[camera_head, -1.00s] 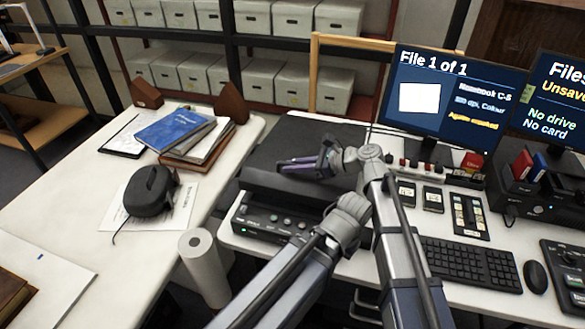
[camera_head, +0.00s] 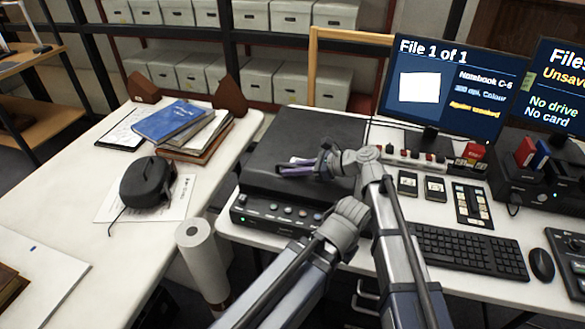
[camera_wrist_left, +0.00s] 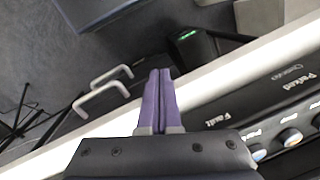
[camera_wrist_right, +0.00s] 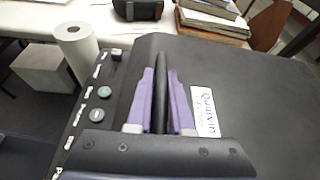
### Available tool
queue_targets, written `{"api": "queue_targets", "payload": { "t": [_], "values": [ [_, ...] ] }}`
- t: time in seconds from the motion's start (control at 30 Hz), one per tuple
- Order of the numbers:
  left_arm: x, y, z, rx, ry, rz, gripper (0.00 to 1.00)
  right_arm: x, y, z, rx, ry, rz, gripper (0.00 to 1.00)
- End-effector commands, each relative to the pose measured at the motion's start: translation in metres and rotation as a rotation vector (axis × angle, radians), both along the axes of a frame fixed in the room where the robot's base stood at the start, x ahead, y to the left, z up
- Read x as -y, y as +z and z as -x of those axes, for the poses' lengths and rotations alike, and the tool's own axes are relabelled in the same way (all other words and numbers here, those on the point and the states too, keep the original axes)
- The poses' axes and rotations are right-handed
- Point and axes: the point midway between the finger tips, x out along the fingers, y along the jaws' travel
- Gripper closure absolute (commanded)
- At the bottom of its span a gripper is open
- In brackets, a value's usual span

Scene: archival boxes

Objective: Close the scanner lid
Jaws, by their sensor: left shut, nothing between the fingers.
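The dark scanner lid (camera_head: 322,134) lies flat on the scanner body (camera_head: 270,219), on the white desk. In the right wrist view the lid (camera_wrist_right: 228,75) has a white label and a dark raised handle bar (camera_wrist_right: 160,70) along its front side. My right gripper (camera_head: 298,167) is over the lid; in its own wrist view the purple fingers (camera_wrist_right: 160,95) sit close against both sides of the bar. My left gripper (camera_wrist_left: 160,85) is shut and empty, by the desk edge in front of the scanner panel (camera_wrist_left: 275,115). Its fingers are hidden in the head view.
Two monitors (camera_head: 440,85) stand behind at the right, with a keyboard (camera_head: 465,252) and mouse (camera_head: 540,264) in front. A side table at left holds books (camera_head: 175,122), a black device (camera_head: 148,182) and papers. A white roll (camera_head: 200,255) stands beside the scanner.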

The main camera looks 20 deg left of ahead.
Motion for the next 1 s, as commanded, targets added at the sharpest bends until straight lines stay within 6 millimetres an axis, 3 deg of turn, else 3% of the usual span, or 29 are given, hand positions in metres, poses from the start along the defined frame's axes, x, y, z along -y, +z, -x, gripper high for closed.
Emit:
{"api": "queue_targets", "payload": {
  "t": [0.03,0.23,0.57,1.0],
  "values": [
    [0.0,-0.001,0.0,0.0,0.0,0.0,1.0,0.0,-0.002,0.003,0.0,0.004,0.003,0.77],
    [0.0,-0.001,0.0,0.0,0.0,0.0,1.0,0.0,-0.001,0.002,0.0,0.002,0.001,0.54],
    [0.0,0.003,0.0,0.0,0.0,0.0,1.0,0.005,0.003,0.001,0.0,0.0,-0.001,0.54],
    [0.0,0.027,0.0,0.0,0.0,0.0,1.0,0.064,0.028,0.001,0.0,0.0,-0.001,0.54]
  ]
}}
